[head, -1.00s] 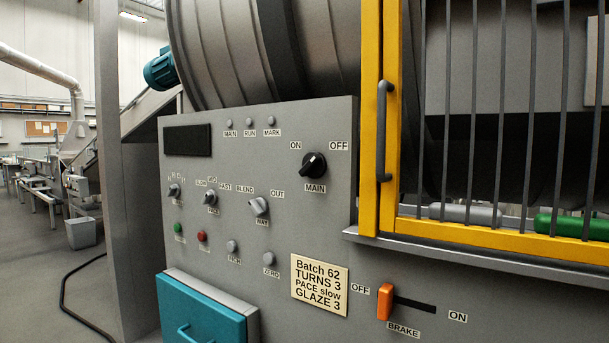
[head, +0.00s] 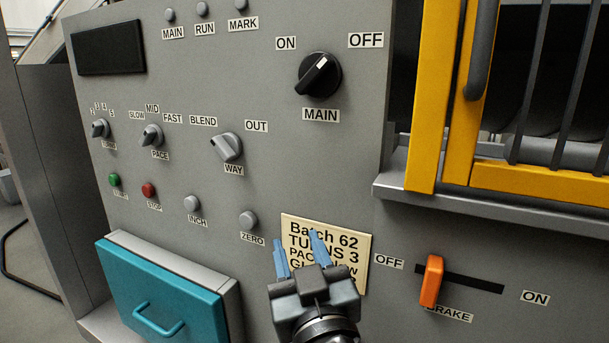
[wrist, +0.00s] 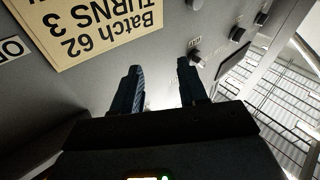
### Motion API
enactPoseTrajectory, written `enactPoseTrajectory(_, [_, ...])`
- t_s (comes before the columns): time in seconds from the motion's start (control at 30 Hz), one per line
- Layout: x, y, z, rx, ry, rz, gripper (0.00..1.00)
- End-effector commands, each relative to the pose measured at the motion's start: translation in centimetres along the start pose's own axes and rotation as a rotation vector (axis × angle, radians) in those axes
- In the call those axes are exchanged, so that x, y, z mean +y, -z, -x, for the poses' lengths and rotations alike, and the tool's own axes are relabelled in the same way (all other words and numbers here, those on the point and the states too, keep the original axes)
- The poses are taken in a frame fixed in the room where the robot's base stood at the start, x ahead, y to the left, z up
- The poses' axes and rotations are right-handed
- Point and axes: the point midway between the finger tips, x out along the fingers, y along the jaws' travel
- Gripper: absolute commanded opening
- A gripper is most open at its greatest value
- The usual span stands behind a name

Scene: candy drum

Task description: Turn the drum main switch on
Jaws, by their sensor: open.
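The drum main switch (head: 319,75) is a black rotary knob on the grey panel, above the MAIN label and below the ON and OFF labels. Its white mark points up and to the right, toward OFF. My gripper (head: 298,245) is open and empty, its two blue fingers in front of the batch card, below the knob and apart from it. In the wrist view my gripper (wrist: 160,88) shows two separate fingers with nothing between them. The main switch cannot be made out in the wrist view.
The batch card (head: 362,262) is partly hidden by my gripper. An orange brake lever (head: 432,281) sits at its OFF end. The yellow guard frame (head: 430,95) and a grey ledge (head: 400,190) stand right of the knob. A teal drawer (head: 160,295) is lower left.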

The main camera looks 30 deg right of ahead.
Motion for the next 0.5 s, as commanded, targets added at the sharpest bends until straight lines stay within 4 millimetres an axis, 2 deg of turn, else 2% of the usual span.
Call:
enactPoseTrajectory(0.03, [-0.7,2.1,-1.2,0.026,-0.040,-0.043,0.43])
enactPoseTrajectory(0.2, [-1.2,8.0,-3.7,0.075,-0.200,-0.189,0.43])
enactPoseTrajectory(0.33, [-1.2,12.4,-4.6,0.096,-0.326,-0.327,0.43])
enactPoseTrajectory(0.5, [-0.8,17.5,-4.4,0.101,-0.491,-0.530,0.43])
